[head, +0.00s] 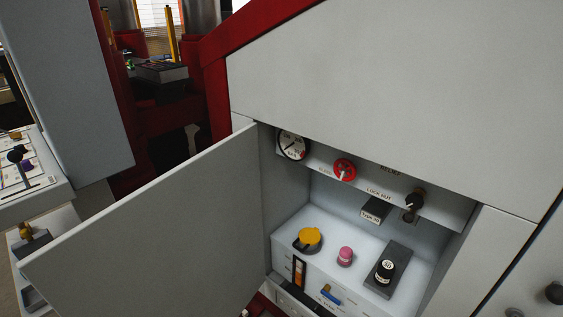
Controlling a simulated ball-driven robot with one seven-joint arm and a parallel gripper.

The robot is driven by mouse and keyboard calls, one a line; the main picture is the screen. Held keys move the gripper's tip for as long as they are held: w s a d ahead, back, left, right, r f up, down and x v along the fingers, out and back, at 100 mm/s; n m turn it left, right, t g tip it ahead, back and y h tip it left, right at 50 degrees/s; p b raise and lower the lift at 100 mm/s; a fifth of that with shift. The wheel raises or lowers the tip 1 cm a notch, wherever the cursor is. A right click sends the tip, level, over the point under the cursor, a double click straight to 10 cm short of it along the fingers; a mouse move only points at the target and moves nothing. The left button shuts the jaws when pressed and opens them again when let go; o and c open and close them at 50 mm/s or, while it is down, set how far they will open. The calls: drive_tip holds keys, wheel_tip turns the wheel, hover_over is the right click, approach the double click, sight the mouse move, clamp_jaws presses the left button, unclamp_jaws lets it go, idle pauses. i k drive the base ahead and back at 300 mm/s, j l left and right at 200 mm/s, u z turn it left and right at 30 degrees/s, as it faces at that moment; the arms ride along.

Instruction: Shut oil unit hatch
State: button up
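The oil unit hatch (150,225) is a large pale grey panel. It stands open, swung out to the left from the left edge of the oil unit compartment (285,190). Its lower part runs out of the bottom of the head view. The compartment interior is exposed and lit. My gripper is not in view.
Inside are a gauge (293,145), a red knob (344,169), a dark relief valve (414,203), a yellow cap (308,239), a pink knob (345,256) and a black cap (385,271). A control panel (20,170) stands left. A red frame (225,60) rises behind.

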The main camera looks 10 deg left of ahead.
sight(189, 242)
drive_tip(key=j+z, duration=0.1)
drive_tip(key=j, duration=0.5)
drive_tip(key=j+z, duration=0.1)
drive_tip(key=j, duration=0.45)
drive_tip(key=k+j, duration=0.1)
drive_tip(key=j, duration=0.5)
drive_tip(key=j+z, duration=0.15)
drive_tip(key=j, duration=0.45)
drive_tip(key=k+j+z, duration=0.1)
drive_tip(key=j, duration=0.45)
drive_tip(key=k+j+z, duration=0.1)
drive_tip(key=j, duration=0.45)
drive_tip(key=k+j, duration=0.1)
drive_tip(key=j, duration=0.5)
drive_tip(key=i+j+u, duration=0.1)
drive_tip(key=u, duration=0.2)
drive_tip(key=i+u, duration=0.25)
drive_tip(key=i, duration=0.1)
